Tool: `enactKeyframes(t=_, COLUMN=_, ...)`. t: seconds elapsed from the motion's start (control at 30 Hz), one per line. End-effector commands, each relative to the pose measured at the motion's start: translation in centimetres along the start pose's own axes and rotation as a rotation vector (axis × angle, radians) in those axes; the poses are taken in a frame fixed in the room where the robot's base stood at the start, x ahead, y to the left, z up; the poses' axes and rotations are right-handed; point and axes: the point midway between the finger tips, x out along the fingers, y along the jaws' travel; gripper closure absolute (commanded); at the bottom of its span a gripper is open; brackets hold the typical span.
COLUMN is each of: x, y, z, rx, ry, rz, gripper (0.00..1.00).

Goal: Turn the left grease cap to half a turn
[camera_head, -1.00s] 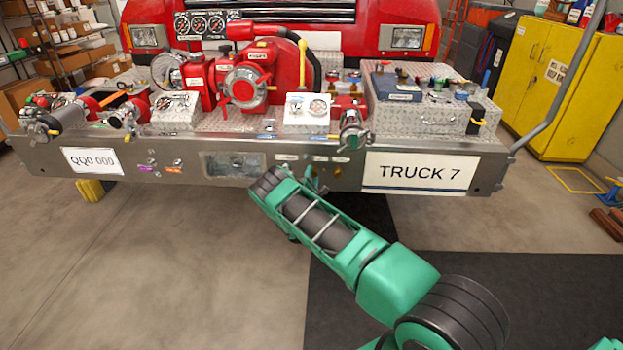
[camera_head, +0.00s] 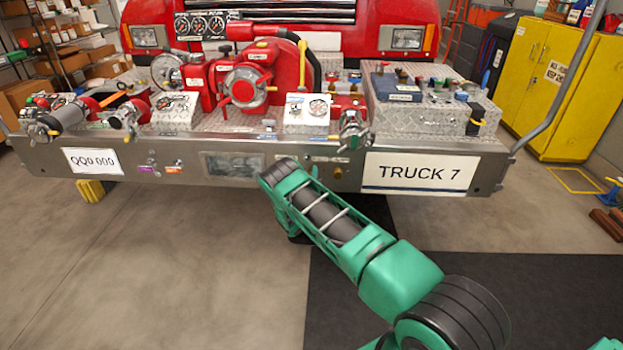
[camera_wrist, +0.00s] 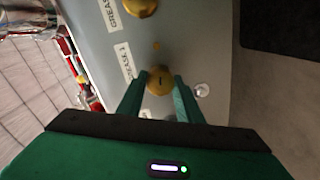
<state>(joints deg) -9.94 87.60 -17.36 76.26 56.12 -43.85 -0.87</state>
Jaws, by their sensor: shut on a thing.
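The left grease cap (camera_wrist: 160,84) is a round brass-yellow knob with a small dark mark, beside the label "GREASE 1" in the wrist view. My gripper (camera_wrist: 160,78) has its two green fingers on either side of this cap, shut on it. A second, similar yellow cap (camera_wrist: 141,7) with a "GREASE" label sits at the top edge of the wrist view. In the head view, my arm covers the left cap and the fingers; one small yellow cap (camera_head: 337,173) shows right of my wrist.
The caps are on the grey bumper face (camera_wrist: 205,55). A small yellow dot (camera_wrist: 156,46) and a silver bolt head (camera_wrist: 201,90) are near the gripped cap. In the head view, a chrome fitting (camera_head: 353,135) juts out above, and the "TRUCK 7" plate (camera_head: 412,172) is to the right.

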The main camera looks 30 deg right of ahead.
Motion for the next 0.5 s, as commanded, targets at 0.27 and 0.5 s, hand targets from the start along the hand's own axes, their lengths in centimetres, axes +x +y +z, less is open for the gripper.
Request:
enactKeyframes(t=0.27, x=-0.06, y=-0.28, z=0.67, rx=0.261, ry=-0.007, rz=-0.005, gripper=0.90)
enactKeyframes(t=0.5, x=-0.10, y=-0.44, z=0.72, rx=0.490, ry=-0.005, rz=-0.006, gripper=0.90)
